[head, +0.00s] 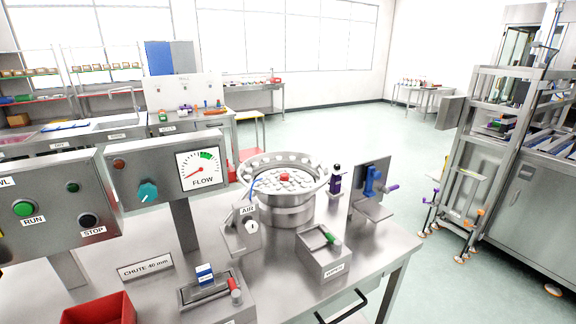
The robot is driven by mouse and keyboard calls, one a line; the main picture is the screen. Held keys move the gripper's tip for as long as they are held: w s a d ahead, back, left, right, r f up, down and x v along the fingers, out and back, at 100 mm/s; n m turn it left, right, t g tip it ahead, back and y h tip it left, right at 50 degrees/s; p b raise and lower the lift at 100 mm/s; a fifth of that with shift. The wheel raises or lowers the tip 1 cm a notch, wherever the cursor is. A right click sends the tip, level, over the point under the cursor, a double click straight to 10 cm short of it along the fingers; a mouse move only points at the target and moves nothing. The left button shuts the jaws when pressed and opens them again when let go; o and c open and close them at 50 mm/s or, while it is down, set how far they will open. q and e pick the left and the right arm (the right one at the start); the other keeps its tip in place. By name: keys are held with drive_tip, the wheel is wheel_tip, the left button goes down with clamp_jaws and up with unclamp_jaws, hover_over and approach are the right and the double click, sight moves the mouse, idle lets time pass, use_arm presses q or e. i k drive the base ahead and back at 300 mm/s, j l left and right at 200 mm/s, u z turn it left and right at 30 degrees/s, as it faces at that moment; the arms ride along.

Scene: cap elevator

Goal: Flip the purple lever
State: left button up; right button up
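A small purple handle (391,187) sticks out to the right from a blue device (372,182) on an upright grey metal plate (358,205), at the right side of the steel table (385,245). The handle looks close to level, tilted slightly up toward its right end. A separate dark upright object with a purple body (334,184) stands to the left of the plate. Neither of my grippers shows in the head view.
A round metal bowl (290,205) with pale caps and one red piece stands left of the plate. A block with a green-tipped lever (333,239), an AIR valve (250,226), a FLOW gauge box (200,170) and a red bin (98,310) share the table. Open floor lies behind.

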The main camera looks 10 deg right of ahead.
sight(386, 190)
drive_tip(key=i+l+z, duration=0.75)
drive_tip(key=l, duration=0.15)
